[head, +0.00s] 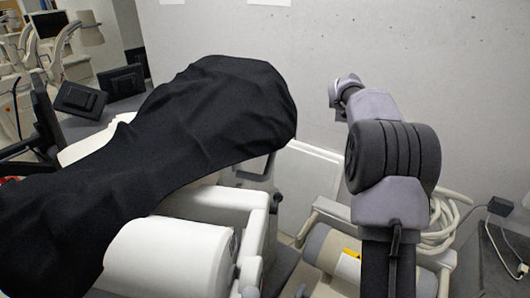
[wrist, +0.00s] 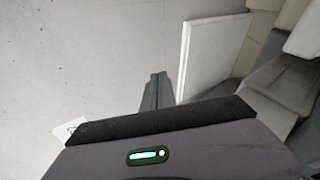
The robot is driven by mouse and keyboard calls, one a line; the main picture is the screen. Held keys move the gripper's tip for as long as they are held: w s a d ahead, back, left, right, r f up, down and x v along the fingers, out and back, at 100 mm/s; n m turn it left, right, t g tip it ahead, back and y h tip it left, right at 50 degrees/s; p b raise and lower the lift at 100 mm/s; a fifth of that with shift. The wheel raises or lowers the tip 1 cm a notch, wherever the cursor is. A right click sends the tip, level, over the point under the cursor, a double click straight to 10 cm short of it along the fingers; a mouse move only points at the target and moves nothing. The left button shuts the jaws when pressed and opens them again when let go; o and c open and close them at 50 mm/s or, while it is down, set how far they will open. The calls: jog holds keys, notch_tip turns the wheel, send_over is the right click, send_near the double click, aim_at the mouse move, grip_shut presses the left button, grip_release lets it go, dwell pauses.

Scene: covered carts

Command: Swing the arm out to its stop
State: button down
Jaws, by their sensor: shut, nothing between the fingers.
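A black cloth (head: 190,125) lies over a long raised shape on a white cart (head: 165,258) in the head view. The arm named by the task cannot be told apart; it may be under the cloth. My own grey arm rises at the right of the head view, to the right of the cloth and apart from it. In the head view my gripper's fingertips cannot be made out. In the wrist view my gripper (wrist: 156,90) shows its narrow dark fingers together, with nothing between them. They point towards the pale wall and touch nothing visible.
A pale wall (head: 400,50) stands behind. A white panel (head: 308,185) leans near it and shows in the wrist view (wrist: 213,60). A coiled pale hose (head: 447,225) lies right of my arm. Dark monitors (head: 82,98) and chairs stand at the far left.

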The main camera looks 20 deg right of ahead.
jog(key=s+a+g+y+p, duration=0.1)
jog(key=s+a+g+y, duration=0.2)
jog(key=a, duration=0.7)
jog(key=s+a+r+n+g+y+p, duration=0.1)
jog(key=s+a+g+y, duration=0.2)
jog(key=a, duration=0.8)
jog(key=s+a+g+y+p, duration=0.15)
jog(key=s+a+y, duration=0.25)
jog(key=a, duration=0.6)
notch_tip(320, 180, down, 10)
jog(key=shift+b, duration=0.35)
jog(key=shift+d, duration=0.1)
